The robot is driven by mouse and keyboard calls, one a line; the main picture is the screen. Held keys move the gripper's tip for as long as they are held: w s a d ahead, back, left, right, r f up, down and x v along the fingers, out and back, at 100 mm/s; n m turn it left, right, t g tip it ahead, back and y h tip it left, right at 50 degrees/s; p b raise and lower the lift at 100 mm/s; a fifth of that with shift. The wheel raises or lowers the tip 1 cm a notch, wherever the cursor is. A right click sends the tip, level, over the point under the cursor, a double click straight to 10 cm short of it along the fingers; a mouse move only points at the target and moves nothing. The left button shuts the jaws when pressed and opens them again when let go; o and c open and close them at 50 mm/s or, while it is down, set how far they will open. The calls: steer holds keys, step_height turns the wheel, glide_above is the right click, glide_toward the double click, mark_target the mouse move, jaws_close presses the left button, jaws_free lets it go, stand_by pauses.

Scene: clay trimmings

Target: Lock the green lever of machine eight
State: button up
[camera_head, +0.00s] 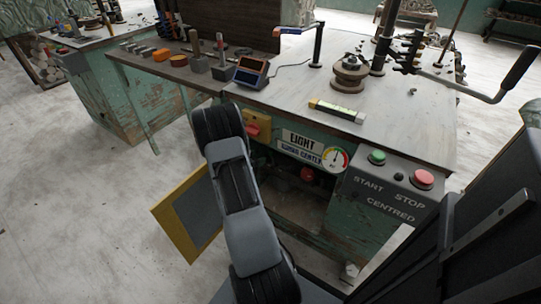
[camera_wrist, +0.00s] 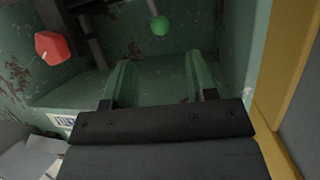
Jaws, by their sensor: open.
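Machine eight is the worn green bench in the head view, with its EIGHT sign (camera_head: 302,140) on the front. In the wrist view the green lever's round knob (camera_wrist: 160,25) shows at the top centre, on a grey rod. My gripper (camera_wrist: 160,72) is open, its two green-tinted fingers spread apart and empty. The knob appears beyond the fingertips, between their lines and apart from them. In the head view my arm covers part of the bench front, and neither the gripper nor the green knob can be made out there.
A red knob (camera_wrist: 52,47) is left of the green one; a yellow panel edge (camera_wrist: 284,65) is close on the right. In the head view a yellow-framed door (camera_head: 178,232) stands open by my arm. A START/STOP box (camera_head: 392,187) is on the right.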

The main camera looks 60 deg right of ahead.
steer(key=b+x, duration=0.3)
steer(key=x, duration=0.8)
steer(key=shift+d+f, duration=0.15)
steer(key=shift+d, duration=0.05)
steer(key=shift+c, duration=0.4)
jaws_close()
